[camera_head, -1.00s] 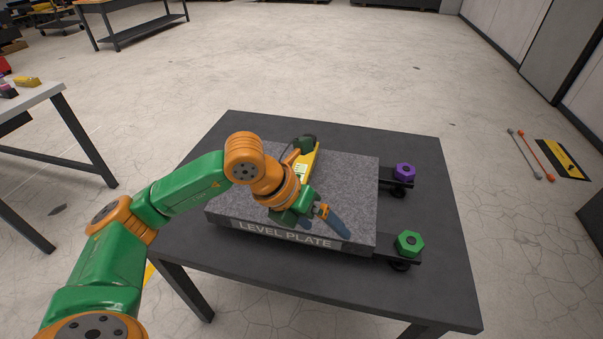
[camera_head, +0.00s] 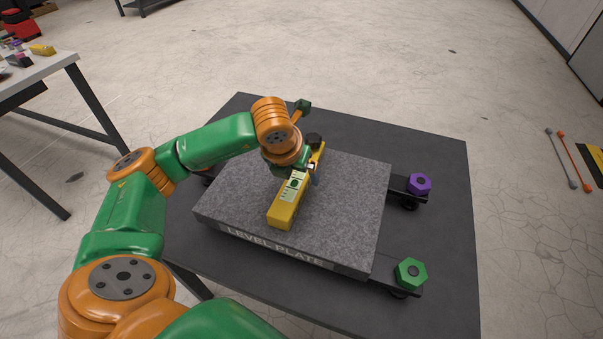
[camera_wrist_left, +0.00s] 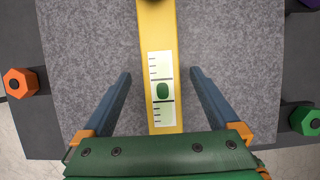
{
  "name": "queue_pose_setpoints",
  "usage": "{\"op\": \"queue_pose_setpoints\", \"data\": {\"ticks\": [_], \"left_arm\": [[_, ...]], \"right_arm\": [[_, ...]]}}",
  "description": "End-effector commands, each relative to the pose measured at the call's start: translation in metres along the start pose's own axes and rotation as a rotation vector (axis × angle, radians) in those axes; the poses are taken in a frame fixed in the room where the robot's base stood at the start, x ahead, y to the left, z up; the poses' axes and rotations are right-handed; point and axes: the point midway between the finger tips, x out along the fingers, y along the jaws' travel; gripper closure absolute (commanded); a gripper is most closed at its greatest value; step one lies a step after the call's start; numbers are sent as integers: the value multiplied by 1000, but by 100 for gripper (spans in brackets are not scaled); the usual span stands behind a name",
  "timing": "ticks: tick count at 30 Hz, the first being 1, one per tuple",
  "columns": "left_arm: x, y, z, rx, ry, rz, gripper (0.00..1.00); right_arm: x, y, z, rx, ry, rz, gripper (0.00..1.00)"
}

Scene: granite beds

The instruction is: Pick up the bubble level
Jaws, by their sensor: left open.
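The yellow bubble level (camera_head: 284,209) lies on the grey granite plate (camera_head: 345,205) labelled LEVEL PLATE. A white scale with a green vial shows on its top. In the left wrist view the level (camera_wrist_left: 158,40) runs up the picture between the two fingers. My left gripper (camera_head: 309,174) is over the level's middle, hiding part of it. In the wrist view the left gripper (camera_wrist_left: 160,80) is open, with a blue finger on each side of the level and a gap to both. My right gripper is not in view.
A purple knob (camera_head: 420,184) and a green knob (camera_head: 410,273) stand on brackets at the plate's right side. An orange knob (camera_wrist_left: 20,83) shows in the wrist view. The dark table (camera_head: 440,220) has bare surface around the plate. Another table (camera_head: 30,70) stands at left.

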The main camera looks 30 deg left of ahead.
Motion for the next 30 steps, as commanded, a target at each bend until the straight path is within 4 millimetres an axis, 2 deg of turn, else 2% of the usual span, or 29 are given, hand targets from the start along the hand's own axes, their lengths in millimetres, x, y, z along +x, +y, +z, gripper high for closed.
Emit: {"op": "queue_pose_setpoints", "data": {"ticks": [1, 4, 11, 14, 22, 30], "left_arm": [[7, -1, -1, 1, 6, 1, 5], [24, -1, 0, 0, 3, 0, 5], [29, -1, 0, 1, -1, -1, 5], [28, -1, 0, 1, -1, -1, 27], [28, -1, 0, 1, 0, -1, 100], [28, -1, 0, 0, -2, -2, 100]], "right_arm": [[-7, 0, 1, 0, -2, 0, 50], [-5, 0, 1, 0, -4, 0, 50], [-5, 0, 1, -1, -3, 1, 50], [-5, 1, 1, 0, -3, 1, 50], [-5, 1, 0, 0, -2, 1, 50], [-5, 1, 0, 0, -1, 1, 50]]}}
